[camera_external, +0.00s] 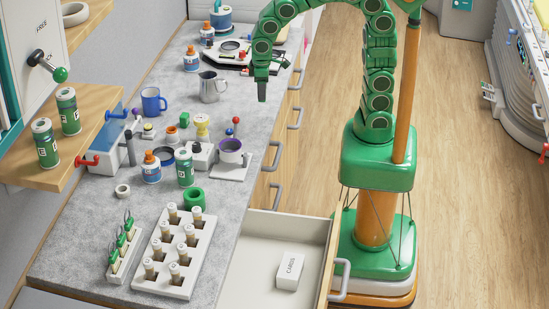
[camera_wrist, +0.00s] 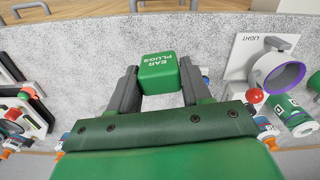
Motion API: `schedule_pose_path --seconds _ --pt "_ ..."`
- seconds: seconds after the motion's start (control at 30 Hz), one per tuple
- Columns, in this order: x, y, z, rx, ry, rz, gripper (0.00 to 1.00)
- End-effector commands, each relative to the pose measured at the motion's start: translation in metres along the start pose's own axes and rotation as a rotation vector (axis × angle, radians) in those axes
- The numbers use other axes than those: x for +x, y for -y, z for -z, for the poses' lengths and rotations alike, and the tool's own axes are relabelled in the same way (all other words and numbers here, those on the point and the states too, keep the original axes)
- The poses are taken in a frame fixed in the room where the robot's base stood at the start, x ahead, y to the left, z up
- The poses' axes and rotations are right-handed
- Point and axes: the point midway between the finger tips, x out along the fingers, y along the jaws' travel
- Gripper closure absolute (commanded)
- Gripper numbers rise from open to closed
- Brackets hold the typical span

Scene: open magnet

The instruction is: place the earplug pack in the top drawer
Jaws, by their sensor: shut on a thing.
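The earplug pack (camera_wrist: 159,75) is a small green box with white "EAR PLUGS" lettering, seen in the wrist view. My gripper (camera_wrist: 158,88) is shut on it, with one dark finger on each side. In the external view my gripper (camera_external: 262,90) hangs pointing down over the far right edge of the counter; I cannot make out the pack there. An open drawer (camera_external: 262,238) just below the counter's near end is pulled out to the right, well nearer the camera than my gripper. A white box marked "CARDS" (camera_external: 290,271) lies inside it.
The grey counter (camera_external: 90,240) holds a vial rack (camera_external: 180,250), a green ring (camera_external: 194,198), a metal pitcher (camera_external: 212,87), a blue mug (camera_external: 153,101) and bottles. Closed drawers with grey handles (camera_external: 275,160) line its front. The drawer's left part is clear. Wooden floor lies to the right.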

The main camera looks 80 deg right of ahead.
Motion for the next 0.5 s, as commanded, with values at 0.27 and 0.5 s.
schedule_pose_path --seconds 0.27,0.5 --pt "-0.003 0.000 -0.001 0.000 0.000 0.000 0.80" --pt "-0.035 0.000 0.000 0.000 -0.002 0.000 0.80"
